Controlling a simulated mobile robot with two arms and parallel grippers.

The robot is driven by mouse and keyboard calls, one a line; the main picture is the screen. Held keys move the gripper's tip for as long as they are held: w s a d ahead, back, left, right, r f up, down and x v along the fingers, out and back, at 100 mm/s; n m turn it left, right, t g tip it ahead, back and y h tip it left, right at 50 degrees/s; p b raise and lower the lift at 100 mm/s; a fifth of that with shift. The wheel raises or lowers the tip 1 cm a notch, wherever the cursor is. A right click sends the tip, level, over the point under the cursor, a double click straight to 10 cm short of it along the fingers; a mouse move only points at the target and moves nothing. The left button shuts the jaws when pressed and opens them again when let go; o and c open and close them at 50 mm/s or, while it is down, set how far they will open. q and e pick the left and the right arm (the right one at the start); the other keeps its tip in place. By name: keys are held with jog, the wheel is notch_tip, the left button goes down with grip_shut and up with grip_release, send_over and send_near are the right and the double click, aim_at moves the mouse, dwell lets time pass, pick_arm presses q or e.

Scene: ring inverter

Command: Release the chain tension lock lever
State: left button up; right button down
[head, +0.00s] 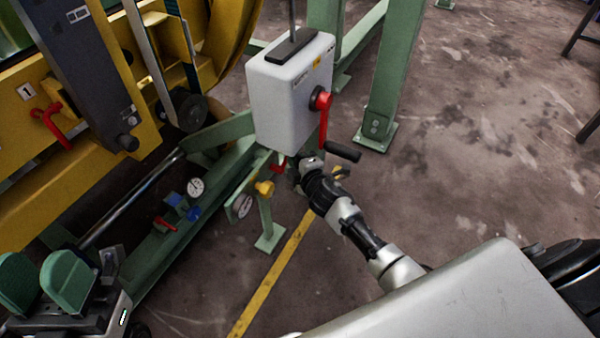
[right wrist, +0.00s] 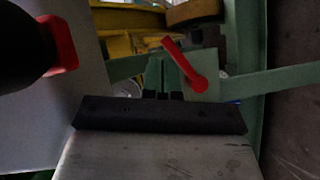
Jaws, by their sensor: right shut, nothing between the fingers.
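A small red lever (head: 278,163) shows just below the grey-white box, partly hidden behind it. In the right wrist view a red lever (right wrist: 183,62) with a round pivot end sits on a green plate, tilted up to the left, and is probably the same one. My right gripper (head: 304,166) reaches in under the box, close to the right of the lever.
The box (head: 283,95) carries a red crank (head: 323,105) with a black handle, close above my right gripper. Another red lever (head: 50,122) sits on the yellow machine. Gauges (head: 196,187) and a green post (head: 267,225) stand left of my arm.

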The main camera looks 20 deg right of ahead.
pick_arm(q)
jog(key=w+d+f+g+y+p, duration=0.1)
jog(key=w+f+g+p, duration=0.1)
jog(key=w+g, duration=0.5)
jog(key=shift+f+m, duration=0.3)
pick_arm(e)
jog(key=s+r, duration=0.1)
jog(key=s, duration=0.8)
jog(key=shift+d+r, duration=0.15)
jog(key=shift+d, duration=0.25)
